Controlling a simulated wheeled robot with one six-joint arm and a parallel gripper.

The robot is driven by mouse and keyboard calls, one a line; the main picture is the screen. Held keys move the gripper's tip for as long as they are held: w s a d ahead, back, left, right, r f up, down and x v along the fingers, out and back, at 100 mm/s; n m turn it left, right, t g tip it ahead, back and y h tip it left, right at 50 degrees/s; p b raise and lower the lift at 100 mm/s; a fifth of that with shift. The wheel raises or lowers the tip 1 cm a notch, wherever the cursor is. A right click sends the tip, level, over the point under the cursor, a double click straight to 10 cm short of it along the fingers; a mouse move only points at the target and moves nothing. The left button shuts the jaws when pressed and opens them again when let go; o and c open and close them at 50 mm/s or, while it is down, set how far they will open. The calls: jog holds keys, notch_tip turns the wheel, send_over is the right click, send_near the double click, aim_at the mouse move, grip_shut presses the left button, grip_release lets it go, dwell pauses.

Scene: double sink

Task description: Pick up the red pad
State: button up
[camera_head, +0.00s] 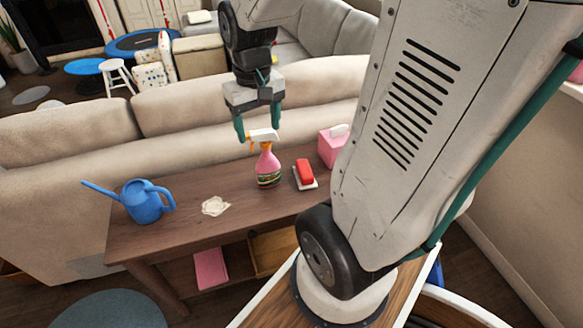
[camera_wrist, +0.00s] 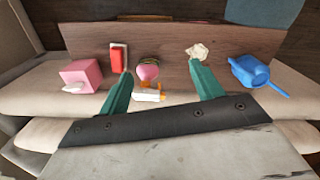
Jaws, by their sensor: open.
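The red pad (camera_head: 305,171) lies on a white base on the wooden table, right of a pink spray bottle (camera_head: 268,170). In the wrist view the red pad (camera_wrist: 117,59) is near the left finger's tip, beyond it. My gripper (camera_head: 258,131) is open and points down, near the spray bottle's top. In the wrist view the gripper (camera_wrist: 160,68) has the spray bottle (camera_wrist: 148,72) between its fingers in the picture. I cannot tell whether they touch. No part of the pad is held.
A pink tissue box (camera_head: 331,149) stands right of the pad. A crumpled cloth (camera_head: 216,206) and a blue watering can (camera_head: 146,201) are to the left on the table (camera_head: 150,244). A beige sofa (camera_head: 60,180) stands behind. The table's front is fairly clear.

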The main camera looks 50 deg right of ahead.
jog(key=w+d+f+m, duration=0.2)
jog(key=d+f, duration=0.8)
jog(key=f, duration=0.1)
jog(key=m+g+y, duration=0.1)
jog(key=m, duration=0.1)
send_over(305, 168)
jog(key=s+a, duration=0.2)
jog(key=a, duration=0.1)
notch_tip(305, 168, down, 10)
jog(key=shift+w+f, duration=0.1)
jog(key=shift+f, duration=0.15)
jog(key=d, duration=0.1)
jog(key=w+f, duration=0.1)
jog(key=d, duration=0.1)
jog(key=shift+w+d+f+t+h, duration=0.25)
jog(key=shift+d+f+t+h, duration=0.1)
jog(key=shift+f+t+h, duration=0.05)
jog(key=shift+w+d+f, duration=0.15)
jog(key=shift+f, duration=0.15)
notch_tip(305, 168, down, 7)
jog(key=shift+f, duration=0.1)
jog(key=c, duration=1.1)
